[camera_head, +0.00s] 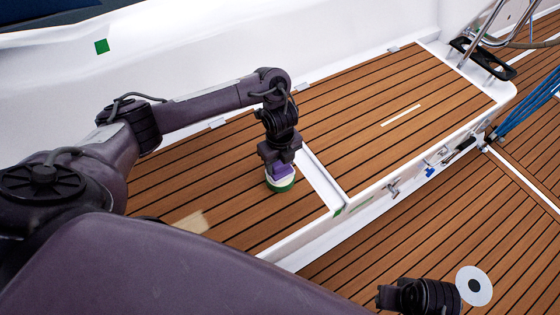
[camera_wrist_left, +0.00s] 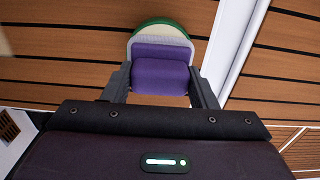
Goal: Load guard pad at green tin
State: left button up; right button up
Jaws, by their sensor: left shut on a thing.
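The guard pad is a purple block (camera_head: 284,170), also seen in the left wrist view (camera_wrist_left: 160,75). My left gripper (camera_wrist_left: 161,86) is shut on it, with a finger at each side. The green tin (camera_head: 281,187) sits on the wooden bench below the gripper, with a pale top and a green side. In the left wrist view the tin (camera_wrist_left: 163,27) shows beyond the pad, which hides part of it. I cannot tell whether pad and tin touch. A dark end of my right arm (camera_head: 415,297) shows at the lower right; its jaws are unclear.
The slatted bench (camera_head: 365,130) has a white strip (camera_head: 322,180) just right of the tin and a raised white edge in front. A white disc with a dark centre (camera_head: 474,286) lies on the lower deck. Blue ropes (camera_head: 527,105) and metal rails are at right.

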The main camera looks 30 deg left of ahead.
aim_at(280, 162)
pick_arm(q)
jog(key=shift+f+b, duration=0.3)
jog(key=shift+f, duration=0.2)
pick_arm(e)
jog(key=shift+f, duration=0.35)
dwell(0.5)
pick_arm(q)
jog(key=shift+s+f, duration=0.1)
pick_arm(e)
jog(key=shift+r, duration=0.25)
dwell(1.2)
pick_arm(q)
jog(key=shift+p, duration=0.3)
jog(key=shift+r+p, duration=0.3)
jog(key=shift+r, duration=0.1)
jog(key=shift+r+p, duration=1.4)
jog(key=shift+p, duration=0.05)
jog(key=shift+r+p, duration=0.9)
jog(key=shift+p, duration=0.05)
jog(key=shift+r+p, duration=0.85)
jog(key=shift+p, duration=0.05)
pick_arm(e)
jog(key=s+d+f, duration=0.2)
jog(key=f, duration=0.7)
jog(key=s+d+f+m, duration=0.1)
jog(key=s+d+f, duration=0.1)
jog(key=f, duration=0.8)
jog(key=shift+f+t, duration=0.3)
jog(key=shift+t, duration=0.1)
